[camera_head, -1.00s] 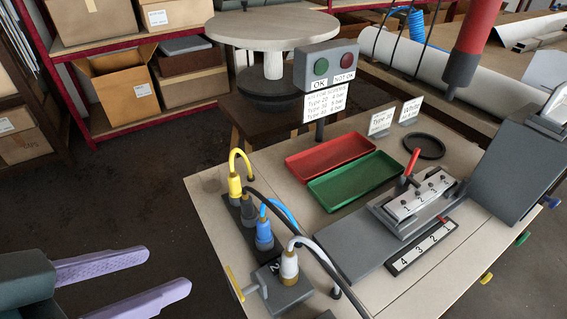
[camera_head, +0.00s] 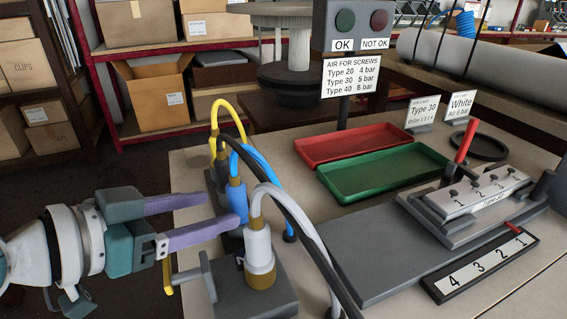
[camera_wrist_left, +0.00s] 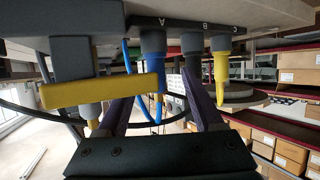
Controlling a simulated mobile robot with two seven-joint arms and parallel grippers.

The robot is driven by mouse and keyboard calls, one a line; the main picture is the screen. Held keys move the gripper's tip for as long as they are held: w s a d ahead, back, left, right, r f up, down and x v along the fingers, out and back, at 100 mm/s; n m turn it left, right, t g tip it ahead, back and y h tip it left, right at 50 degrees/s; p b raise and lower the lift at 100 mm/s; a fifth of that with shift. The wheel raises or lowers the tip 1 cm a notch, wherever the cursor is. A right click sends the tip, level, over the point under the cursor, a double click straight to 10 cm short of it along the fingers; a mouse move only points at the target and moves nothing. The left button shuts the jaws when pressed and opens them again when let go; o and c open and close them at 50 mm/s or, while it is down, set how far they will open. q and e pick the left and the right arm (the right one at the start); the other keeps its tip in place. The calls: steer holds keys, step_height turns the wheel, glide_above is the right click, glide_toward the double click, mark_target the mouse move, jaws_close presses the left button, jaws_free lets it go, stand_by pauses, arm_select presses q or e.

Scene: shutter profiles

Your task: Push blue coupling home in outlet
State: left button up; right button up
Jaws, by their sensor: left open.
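The blue coupling (camera_head: 237,200), with a blue hose (camera_head: 262,175), stands in the row of couplings at the bench's left edge. It also shows in the left wrist view (camera_wrist_left: 154,72). My left gripper (camera_head: 223,212) is open, its two purple fingers pointing at the blue coupling from the left. In the head view the near finger's tip overlaps the coupling's lower part. In the left wrist view the coupling appears between the fingers, with no clear contact. The outlet under it is largely hidden, so I cannot tell how deep the coupling sits. My right gripper is not in view.
A white coupling (camera_head: 259,250) on a grey block stands just in front. A yellow handle (camera_wrist_left: 100,92) is close to my left gripper. A yellow hose (camera_head: 228,110) and a black hose stand behind. Red (camera_head: 340,146) and green (camera_head: 385,172) trays lie to the right.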

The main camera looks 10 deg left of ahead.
mark_target(230, 207)
arm_select(q)
steer(key=x, duration=0.5)
steer(key=shift+w+d+b, duration=0.15)
steer(key=shift+d+b, duration=0.25)
jaws_close()
